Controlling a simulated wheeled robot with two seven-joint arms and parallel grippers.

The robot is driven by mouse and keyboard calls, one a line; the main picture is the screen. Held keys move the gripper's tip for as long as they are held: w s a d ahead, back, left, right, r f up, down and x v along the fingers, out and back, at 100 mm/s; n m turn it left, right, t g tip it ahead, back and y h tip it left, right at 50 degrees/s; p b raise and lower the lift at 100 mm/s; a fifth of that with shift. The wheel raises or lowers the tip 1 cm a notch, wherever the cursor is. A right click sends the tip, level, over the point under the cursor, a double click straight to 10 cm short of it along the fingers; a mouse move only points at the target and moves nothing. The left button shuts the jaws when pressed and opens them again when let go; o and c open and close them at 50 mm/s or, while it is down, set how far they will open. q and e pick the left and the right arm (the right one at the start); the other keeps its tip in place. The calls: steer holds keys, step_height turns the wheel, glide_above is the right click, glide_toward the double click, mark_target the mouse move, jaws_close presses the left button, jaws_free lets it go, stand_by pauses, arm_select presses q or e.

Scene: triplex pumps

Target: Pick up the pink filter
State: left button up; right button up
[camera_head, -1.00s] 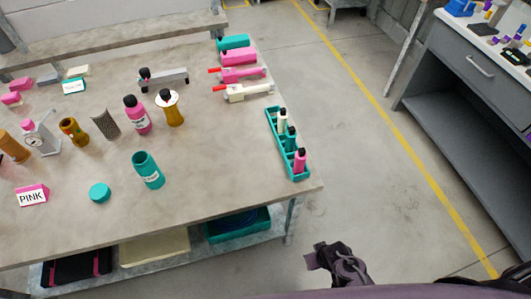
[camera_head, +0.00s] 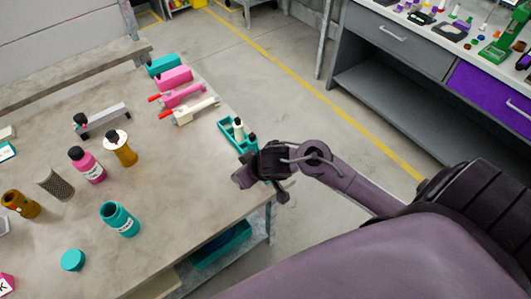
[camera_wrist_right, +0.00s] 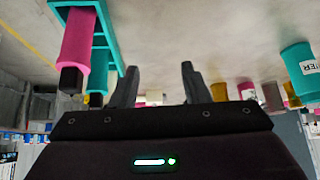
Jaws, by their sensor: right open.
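The pink filter (camera_wrist_right: 77,48) is a pink cylinder with a black end, in the teal rack (camera_wrist_right: 112,42) at the upper left of the right wrist view. In the head view, my right gripper hides it. My right gripper (camera_head: 243,176) is over the table's right edge, beside the rack. In the wrist view its fingers (camera_wrist_right: 158,72) are apart with nothing between them, and the pink filter is left of them. My left gripper is not in view.
A teal bottle (camera_head: 119,220), a teal cap (camera_head: 73,260), a pink bottle (camera_head: 87,165) and a gold bottle (camera_head: 121,148) stand on the table. Pink and white tools (camera_head: 183,97) lie behind the rack. A grey bench (camera_head: 390,90) stands across the clear floor.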

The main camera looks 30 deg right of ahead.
steer(key=d+r+m+g+h, duration=0.2)
steer(key=d+r, duration=0.6)
steer(key=d, duration=0.1)
steer(key=f, duration=0.4)
steer(key=f+b, duration=0.1)
steer(key=f, duration=0.1)
steer(key=shift+w+f, duration=0.15)
steer(key=shift+w, duration=0.25)
steer(key=shift+w+f, duration=0.25)
steer(key=shift+f, duration=0.15)
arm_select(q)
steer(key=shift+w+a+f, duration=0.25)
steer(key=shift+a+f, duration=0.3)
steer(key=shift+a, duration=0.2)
arm_select(e)
jaws_close()
